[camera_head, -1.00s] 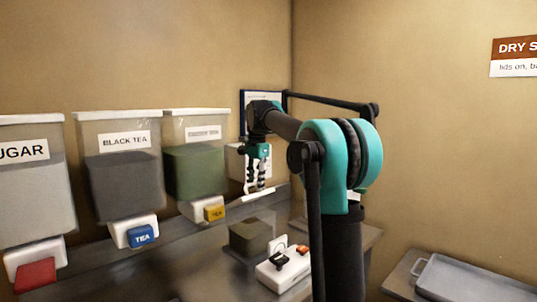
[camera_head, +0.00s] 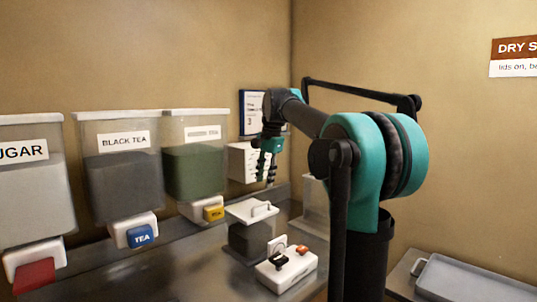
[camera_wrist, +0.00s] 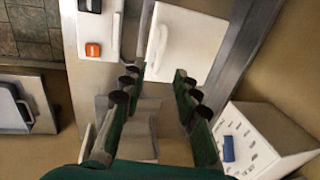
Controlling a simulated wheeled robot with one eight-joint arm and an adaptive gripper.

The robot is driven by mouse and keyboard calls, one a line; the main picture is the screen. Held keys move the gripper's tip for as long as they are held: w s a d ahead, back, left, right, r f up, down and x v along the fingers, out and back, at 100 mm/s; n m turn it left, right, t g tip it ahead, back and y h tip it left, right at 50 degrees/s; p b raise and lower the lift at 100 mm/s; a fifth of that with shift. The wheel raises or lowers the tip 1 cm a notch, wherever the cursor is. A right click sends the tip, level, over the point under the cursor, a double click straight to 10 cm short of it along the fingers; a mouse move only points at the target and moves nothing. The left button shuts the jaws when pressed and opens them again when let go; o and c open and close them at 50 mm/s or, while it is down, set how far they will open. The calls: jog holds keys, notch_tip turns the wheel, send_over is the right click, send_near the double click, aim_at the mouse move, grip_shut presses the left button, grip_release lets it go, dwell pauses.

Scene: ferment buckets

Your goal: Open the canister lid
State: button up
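A canister with dark contents (camera_head: 250,240) stands on the steel counter. A white lid with a loop handle (camera_head: 252,211) rests on top of it; I cannot tell whether it is seated evenly. The lid also shows in the wrist view (camera_wrist: 188,42), beyond my fingertips. My gripper (camera_head: 269,179) is behind and to the right of the lid, apart from it and pointing down. In the wrist view its two fingers (camera_wrist: 158,92) are spread with nothing held between them. A clear container (camera_head: 315,207) stands to the right, partly hidden by my arm.
A white scale (camera_head: 288,272) with an orange button stands in front of the canister. Wall dispensers, including black tea (camera_head: 124,180), line the left. A white box (camera_head: 242,163) is on the wall beside my gripper. A grey tray (camera_head: 470,282) lies at the lower right.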

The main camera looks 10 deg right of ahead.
notch_tip(320, 180, up, 9)
jog(key=s, duration=0.1)
jog(key=shift+s+d+f, duration=0.2)
jog(key=shift+s+d, duration=0.05)
jog(key=shift+d, duration=0.2)
